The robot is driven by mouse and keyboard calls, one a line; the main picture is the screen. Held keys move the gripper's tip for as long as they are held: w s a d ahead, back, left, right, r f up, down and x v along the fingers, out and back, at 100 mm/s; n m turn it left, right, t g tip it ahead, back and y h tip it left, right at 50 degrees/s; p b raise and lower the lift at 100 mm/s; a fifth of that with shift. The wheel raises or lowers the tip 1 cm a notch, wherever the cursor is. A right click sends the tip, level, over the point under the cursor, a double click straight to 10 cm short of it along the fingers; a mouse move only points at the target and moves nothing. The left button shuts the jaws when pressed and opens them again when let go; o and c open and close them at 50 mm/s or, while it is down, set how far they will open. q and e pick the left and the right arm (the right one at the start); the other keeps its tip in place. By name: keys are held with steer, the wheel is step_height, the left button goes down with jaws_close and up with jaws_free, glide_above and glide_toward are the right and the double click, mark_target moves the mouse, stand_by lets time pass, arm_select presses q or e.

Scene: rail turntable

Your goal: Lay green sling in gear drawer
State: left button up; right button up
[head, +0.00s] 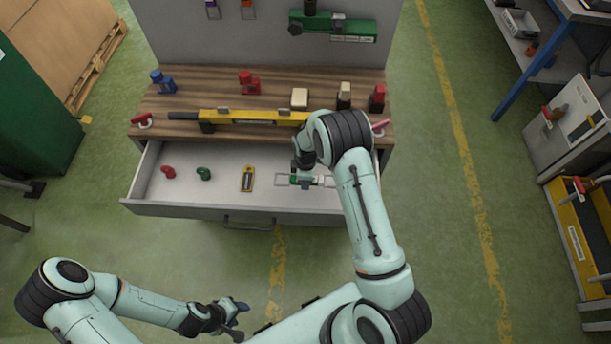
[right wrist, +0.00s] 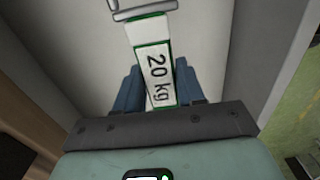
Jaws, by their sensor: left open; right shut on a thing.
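The gear drawer (head: 175,208) is pulled open below the wooden bench top. The green sling (head: 318,181) is inside its outline at the right part, green and white with a pale metal loop at one end. In the head view my right wrist hides part of the sling. I cannot tell whether it touches the drawer floor. My left gripper (head: 236,314) is open and empty, in front of the drawer.
A red hook-like piece (head: 168,172), a green one (head: 203,173) and a yellow-black piece (head: 247,179) lie in the drawer. A yellow bar tool (head: 250,117) and several small pieces stand on the bench top (head: 200,98). The drawer floor between the yellow-black piece and the left pieces is clear.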

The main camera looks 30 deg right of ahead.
arm_select(q)
steer(key=shift+s+f+b, duration=0.75)
steer(key=shift+s+f, duration=0.05)
steer(key=shift+f, duration=0.25)
steer(key=shift+s+f+b, duration=0.7)
steer(key=shift+s+f, duration=0.1)
steer(key=shift+f, duration=0.2)
arm_select(e)
steer(key=shift+f, duration=3.05)
steer(key=o, duration=1.6)
steer(key=shift+o, duration=0.2)
arm_select(q)
steer(key=shift+w+r+p, duration=0.55)
steer(key=shift+r+p, duration=0.05)
steer(key=shift+r, duration=0.15)
steer(key=shift+w+r+p, duration=0.55)
steer(key=shift+r, duration=0.2)
arm_select(e)
steer(key=shift+r, duration=3.5)
